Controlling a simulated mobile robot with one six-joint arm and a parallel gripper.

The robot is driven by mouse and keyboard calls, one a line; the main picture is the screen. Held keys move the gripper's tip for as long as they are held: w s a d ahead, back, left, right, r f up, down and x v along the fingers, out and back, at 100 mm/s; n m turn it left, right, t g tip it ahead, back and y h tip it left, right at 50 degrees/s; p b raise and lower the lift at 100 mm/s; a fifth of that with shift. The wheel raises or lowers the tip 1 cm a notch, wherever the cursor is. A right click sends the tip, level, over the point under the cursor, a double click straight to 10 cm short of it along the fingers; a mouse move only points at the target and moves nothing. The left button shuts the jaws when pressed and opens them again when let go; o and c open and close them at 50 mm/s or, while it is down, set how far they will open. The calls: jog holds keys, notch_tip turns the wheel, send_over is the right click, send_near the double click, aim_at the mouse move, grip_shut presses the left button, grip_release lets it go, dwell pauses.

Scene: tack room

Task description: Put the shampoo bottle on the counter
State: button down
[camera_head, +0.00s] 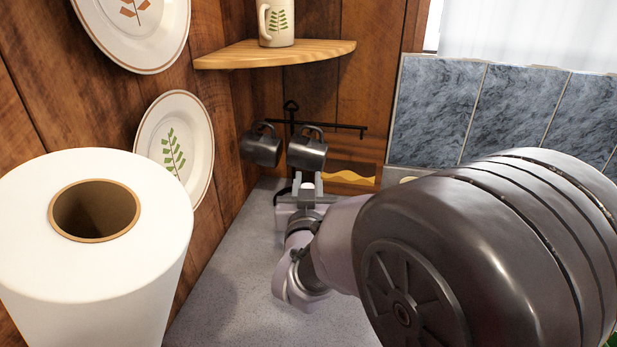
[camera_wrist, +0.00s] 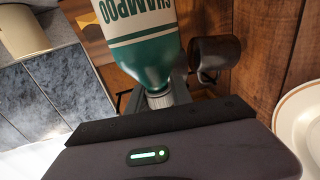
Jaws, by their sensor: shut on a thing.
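The shampoo bottle (camera_wrist: 145,40) is white and teal with "SHAMPOO" lettering, upside down in the wrist view. Its pale cap end (camera_wrist: 160,98) points toward my gripper (camera_wrist: 157,100), whose fingers are shut on it. In the head view my gripper (camera_head: 307,190) is over the back part of the grey speckled counter (camera_head: 235,270), just in front of the hanging mugs. Only a small pale cap (camera_head: 308,188) shows between the fingers there; the bottle's body is hidden. I cannot tell whether the bottle touches the counter.
Dark mugs (camera_head: 261,146) hang from a black rack (camera_head: 335,125) behind the gripper; one shows close to the bottle in the wrist view (camera_wrist: 216,57). A white paper roll (camera_head: 150,240) stands at front left. Plates (camera_head: 175,140) hang on the wooden wall. A corner shelf (camera_head: 275,54) holds a mug.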

jog(key=shift+f+b, duration=0.2)
jog(key=shift+b, duration=0.1)
jog(key=c, duration=1.1)
grip_release()
jog(key=shift+c, duration=0.2)
jog(key=shift+r, duration=0.1)
jog(key=shift+r+p, duration=0.3)
jog(key=shift+p, duration=0.25)
jog(key=s+d+f+m+g+b, duration=0.1)
jog(key=s+d+f+g, duration=0.1)
jog(key=s, duration=0.8)
jog(key=s+d+f+m+g+y+b, duration=0.1)
jog(key=s+d+g, duration=0.4)
jog(key=s, duration=0.6)
jog(key=s+d+f+m+g+y+b, duration=0.1)
jog(key=s+d+f+g, duration=0.3)
jog(key=s, duration=0.7)
jog(key=shift+f+m+g+b, duration=0.6)
jog(key=shift+f+b, duration=0.05)
jog(key=shift+f, duration=0.05)
jog(key=shift+a, duration=0.1)
